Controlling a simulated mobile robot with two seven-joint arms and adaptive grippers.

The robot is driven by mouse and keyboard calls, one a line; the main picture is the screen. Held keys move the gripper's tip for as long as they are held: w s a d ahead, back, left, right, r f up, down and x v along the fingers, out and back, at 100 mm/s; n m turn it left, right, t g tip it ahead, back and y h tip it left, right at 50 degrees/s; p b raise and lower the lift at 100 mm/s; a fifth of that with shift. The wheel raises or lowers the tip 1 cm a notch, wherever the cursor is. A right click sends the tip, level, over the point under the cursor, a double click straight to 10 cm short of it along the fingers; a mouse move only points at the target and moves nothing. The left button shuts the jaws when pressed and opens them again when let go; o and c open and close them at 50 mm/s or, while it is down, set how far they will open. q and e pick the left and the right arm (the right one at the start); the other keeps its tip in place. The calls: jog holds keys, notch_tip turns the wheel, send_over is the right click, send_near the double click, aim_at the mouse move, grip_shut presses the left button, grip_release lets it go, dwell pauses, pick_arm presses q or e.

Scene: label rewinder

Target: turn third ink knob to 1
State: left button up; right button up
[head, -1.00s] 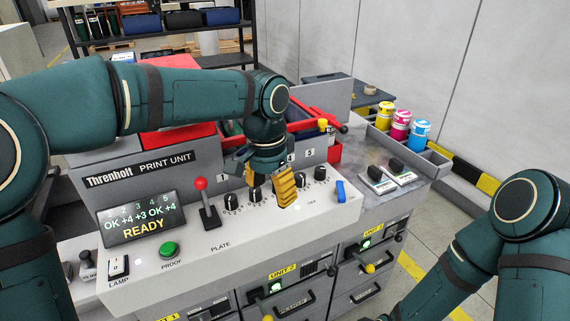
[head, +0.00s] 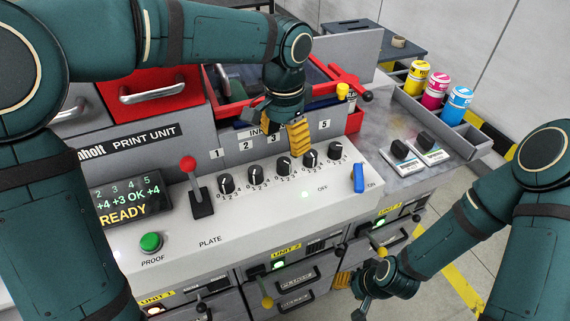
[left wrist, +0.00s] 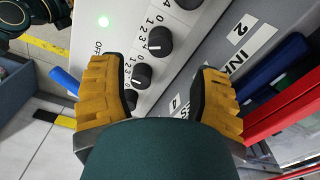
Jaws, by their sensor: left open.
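The third ink knob (head: 283,167) is black with a white mark, in the middle of the knob row on the light panel. The number it points to is too small to read surely. My left gripper (head: 281,135) is open and empty, just behind and above the third and fourth knobs (head: 310,158), apart from them. In the left wrist view its two yellow fingers (left wrist: 163,76) are spread wide. What seems to be the third knob (left wrist: 159,40) shows beyond the fingertips. My right gripper (head: 345,281) is low in front of the lower drawers, partly hidden by its own arm.
The display (head: 124,201) reads READY. A red-topped lever (head: 200,186) stands left of the knobs, a blue switch (head: 358,178) right. A green button (head: 150,242) is at front left. Red trays (head: 225,95) lie behind. Ink cans (head: 435,92) stand at back right.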

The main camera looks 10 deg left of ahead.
aim_at(285, 160)
pick_arm(q)
notch_tip(285, 160, down, 8)
jog(key=shift+r+b, duration=0.15)
jog(key=shift+b, duration=0.4)
grip_shut()
